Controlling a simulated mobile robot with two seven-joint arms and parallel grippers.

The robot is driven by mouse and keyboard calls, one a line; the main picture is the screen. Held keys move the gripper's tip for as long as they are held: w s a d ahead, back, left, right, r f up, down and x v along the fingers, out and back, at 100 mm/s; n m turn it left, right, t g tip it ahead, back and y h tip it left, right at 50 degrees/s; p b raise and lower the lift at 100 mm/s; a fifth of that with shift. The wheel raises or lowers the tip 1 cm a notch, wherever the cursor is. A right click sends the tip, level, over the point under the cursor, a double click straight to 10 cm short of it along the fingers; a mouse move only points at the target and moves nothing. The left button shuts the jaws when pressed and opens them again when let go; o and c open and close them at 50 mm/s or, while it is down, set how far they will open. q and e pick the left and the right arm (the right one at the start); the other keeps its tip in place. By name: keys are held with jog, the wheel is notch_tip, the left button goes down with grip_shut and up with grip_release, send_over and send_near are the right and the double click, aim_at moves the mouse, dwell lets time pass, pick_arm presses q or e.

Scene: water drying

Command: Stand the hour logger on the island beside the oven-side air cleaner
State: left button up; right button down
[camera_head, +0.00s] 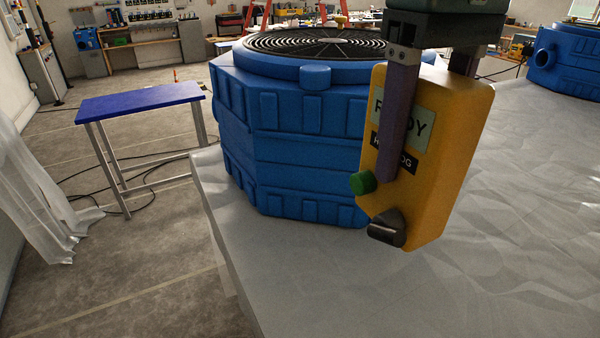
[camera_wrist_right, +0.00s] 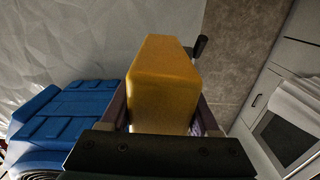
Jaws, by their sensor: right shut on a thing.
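The hour logger (camera_head: 448,165) is a yellow box with a pale display reading partly "READY", a green button and a black knob. It hangs roughly upright, slightly tilted in the picture, over the pale island top (camera_head: 330,275). My right gripper (camera_head: 428,150) is shut on it, one finger across its labelled face. In the right wrist view the logger (camera_wrist_right: 165,90) sits between both fingers. A blue air cleaner (camera_head: 300,135) with a round black grille stands on the island just left of the logger. I cannot tell whether the logger's base touches the island. My left gripper is not in view.
Another blue unit (camera_head: 568,62) stands at the far right of the island. A blue-topped bench (camera_head: 140,101) stands on the floor at left, near plastic sheeting (camera_head: 40,190). The island top is bare in front and to the right of the logger.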

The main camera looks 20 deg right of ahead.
aim_at(398, 179)
jog(key=f+b, duration=0.1)
jog(key=b, duration=0.1)
jog(key=w+f+b, duration=0.1)
jog(key=f+b, duration=0.3)
jog(key=shift+w+d+f+b, duration=0.2)
jog(key=shift+w+d+b, duration=0.15)
jog(key=shift+w+b, duration=0.05)
pick_arm(q)
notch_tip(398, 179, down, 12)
jog(key=b, duration=0.2)
pick_arm(e)
jog(key=shift+f, duration=9.7)
jog(key=shift+f, duration=0.15)
jog(key=shift+c, duration=0.6)
grip_release()
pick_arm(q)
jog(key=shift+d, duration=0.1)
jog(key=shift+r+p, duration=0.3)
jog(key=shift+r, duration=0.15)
pick_arm(e)
notch_tip(398, 179, up, 12)
jog(key=shift+r, duration=0.2)
